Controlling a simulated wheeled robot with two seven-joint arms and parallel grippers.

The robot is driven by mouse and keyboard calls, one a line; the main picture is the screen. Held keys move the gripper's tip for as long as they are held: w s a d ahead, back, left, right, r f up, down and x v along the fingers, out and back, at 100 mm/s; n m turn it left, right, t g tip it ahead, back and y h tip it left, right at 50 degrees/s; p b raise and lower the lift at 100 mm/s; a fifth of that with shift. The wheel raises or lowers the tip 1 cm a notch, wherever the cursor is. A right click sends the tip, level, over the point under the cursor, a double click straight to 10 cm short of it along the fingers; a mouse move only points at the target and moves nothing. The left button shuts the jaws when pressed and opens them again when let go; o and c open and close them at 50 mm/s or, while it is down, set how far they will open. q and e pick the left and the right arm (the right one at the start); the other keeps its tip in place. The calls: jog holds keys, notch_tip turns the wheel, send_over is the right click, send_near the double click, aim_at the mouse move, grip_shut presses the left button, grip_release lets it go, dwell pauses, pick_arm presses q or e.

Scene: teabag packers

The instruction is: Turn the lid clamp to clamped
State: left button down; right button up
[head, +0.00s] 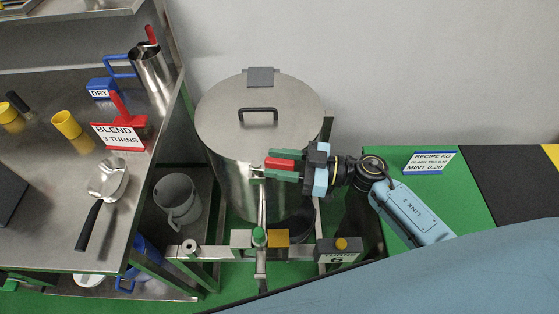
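A large steel drum with a flat round lid (225,117) stands in the middle of the head view. The lid has a dark handle (258,112) and a hinge plate at the back. The lid clamp's red handle (279,163) is at the front right of the drum, just below the lid rim, pointing sideways. My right gripper (284,165) comes in from the right, with one green-tipped finger above and one below the red handle. The fingers look closed on it. The clamp's inner parts are mostly hidden. My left gripper is out of view.
A steel bench (50,205) on the left holds a scoop (108,180), yellow cups and a red BLEND sign (120,134). A grey bucket (177,200) sits below. A metal frame with a green knob (259,237) stands before the drum. A green table (440,193) lies right.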

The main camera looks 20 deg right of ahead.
jog(key=shift+a, duration=0.1)
grip_shut()
